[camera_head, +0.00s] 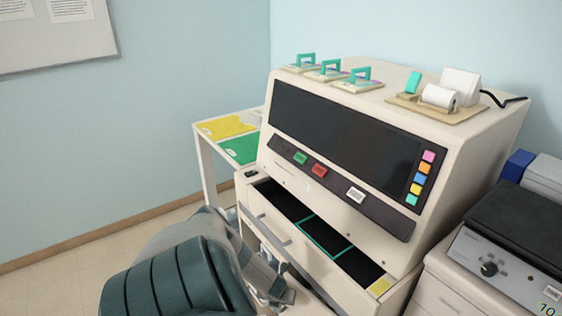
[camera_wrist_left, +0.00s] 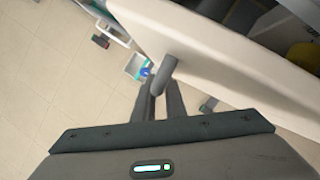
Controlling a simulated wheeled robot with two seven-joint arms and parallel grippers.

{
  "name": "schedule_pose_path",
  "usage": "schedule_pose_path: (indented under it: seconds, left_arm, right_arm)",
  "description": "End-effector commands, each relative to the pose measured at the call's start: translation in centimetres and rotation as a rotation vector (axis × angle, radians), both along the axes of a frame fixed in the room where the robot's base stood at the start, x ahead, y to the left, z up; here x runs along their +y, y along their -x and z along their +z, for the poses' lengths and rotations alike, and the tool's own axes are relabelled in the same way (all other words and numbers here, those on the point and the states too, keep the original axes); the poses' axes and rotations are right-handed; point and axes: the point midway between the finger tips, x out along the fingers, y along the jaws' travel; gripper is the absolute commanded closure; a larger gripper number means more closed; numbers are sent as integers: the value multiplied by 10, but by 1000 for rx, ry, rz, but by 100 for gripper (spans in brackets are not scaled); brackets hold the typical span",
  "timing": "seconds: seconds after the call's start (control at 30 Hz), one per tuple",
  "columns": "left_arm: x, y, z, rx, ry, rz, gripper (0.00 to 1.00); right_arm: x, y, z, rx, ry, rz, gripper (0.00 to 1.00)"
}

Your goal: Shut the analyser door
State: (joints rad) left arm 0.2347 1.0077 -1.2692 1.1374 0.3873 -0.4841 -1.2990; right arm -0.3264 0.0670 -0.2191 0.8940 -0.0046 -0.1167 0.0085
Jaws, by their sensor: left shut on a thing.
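The analyser (camera_head: 345,150) is a large cream machine with a sloped dark screen. Below its control strip, an open bay shows dark compartments with teal dividers. A cream front panel (camera_head: 318,262), apparently the door, stands out from the body in front of this bay. In the left wrist view the door (camera_wrist_left: 215,60) is a broad cream panel with a grey bar handle (camera_wrist_left: 165,74). My left gripper (camera_wrist_left: 160,100) is shut on this handle. In the head view my left arm covers part of the panel's lower front, and the fingertips are hard to make out.
A side table with yellow and green mats (camera_head: 238,149) stands behind left. Teal-handled items (camera_head: 329,70) and a paper roll (camera_head: 439,96) are on top of the analyser. A grey-black device (camera_head: 510,250) stands at right. Tiled floor (camera_head: 60,285) is open at left.

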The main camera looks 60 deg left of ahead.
Motion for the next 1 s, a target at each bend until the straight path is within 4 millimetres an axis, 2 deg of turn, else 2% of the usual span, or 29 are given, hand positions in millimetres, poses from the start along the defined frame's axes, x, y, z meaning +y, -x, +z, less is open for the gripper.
schedule_pose_path:
  seconds: [0.07,0.1,0.13,0.63,0.77,1.0]
  left_arm:
    - [0,1,0,2,0,-1,100]
    - [0,1,0,2,0,-1,84]
    - [-1,1,0,1,0,0,81]
    - [-2,1,5,0,1,0,81]
    - [-5,4,14,1,2,1,81]
    - [-14,11,41,1,2,-1,81]
  right_arm:
    - [0,0,0,0,0,0,100]
    - [0,1,0,0,0,0,100]
    - [0,1,0,1,0,0,100]
    - [-1,4,0,9,2,0,100]
    - [-2,10,-1,23,5,0,100]
    - [-7,24,-5,60,16,0,100]
